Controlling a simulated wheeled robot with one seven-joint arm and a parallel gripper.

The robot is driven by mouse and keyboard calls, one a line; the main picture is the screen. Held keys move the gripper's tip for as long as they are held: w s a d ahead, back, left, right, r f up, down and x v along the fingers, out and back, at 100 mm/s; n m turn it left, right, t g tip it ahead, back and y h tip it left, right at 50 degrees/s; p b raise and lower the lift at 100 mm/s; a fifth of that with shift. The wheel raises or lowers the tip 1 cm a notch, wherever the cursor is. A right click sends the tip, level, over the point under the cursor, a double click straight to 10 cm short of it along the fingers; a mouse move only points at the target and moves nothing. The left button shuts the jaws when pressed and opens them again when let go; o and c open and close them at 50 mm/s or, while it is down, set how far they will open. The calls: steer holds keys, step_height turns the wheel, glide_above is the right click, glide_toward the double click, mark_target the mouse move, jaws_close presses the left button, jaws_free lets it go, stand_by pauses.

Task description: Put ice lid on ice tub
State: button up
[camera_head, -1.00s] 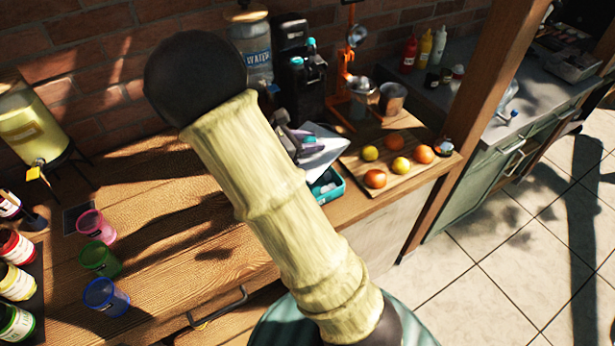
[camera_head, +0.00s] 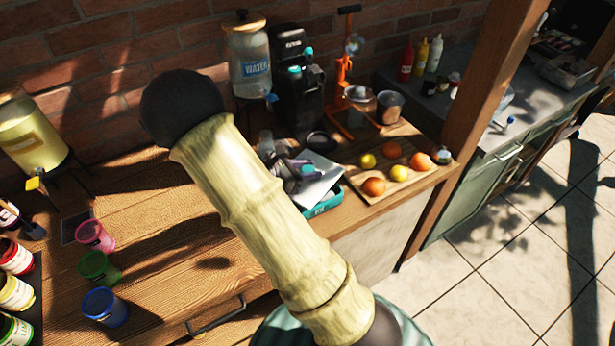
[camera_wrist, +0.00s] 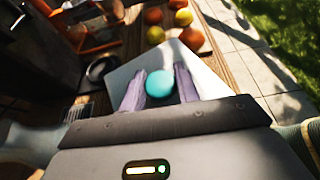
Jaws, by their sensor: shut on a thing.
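The ice lid (camera_head: 314,190) is a flat pale panel with a teal round knob, which shows between my fingers in the wrist view (camera_wrist: 159,84). My gripper (camera_head: 296,166) is shut on the lid's knob, with one purple finger on each side of it. The ice tub (camera_head: 325,204) is a teal box at the counter's front edge. The lid is over the tub in the head view and looks tilted, with the tub's front right part uncovered. The wrist view shows no tub, as the lid covers that area. I cannot tell whether lid and tub touch.
A wooden board (camera_head: 404,186) with oranges and lemons lies to the right. Behind stand a black machine (camera_head: 297,85), a water dispenser (camera_head: 250,70) and an orange press (camera_head: 345,85). Coloured cups (camera_head: 106,306) stand at the left. The wooden counter between is mostly clear.

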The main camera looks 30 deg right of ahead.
steer(key=shift+f, duration=1.6)
steer(key=shift+f, duration=0.2)
steer(key=o, duration=1)
steer(key=shift+r, duration=0.25)
steer(key=b+v, duration=0.2)
steer(key=v, duration=1)
steer(key=shift+f, duration=0.1)
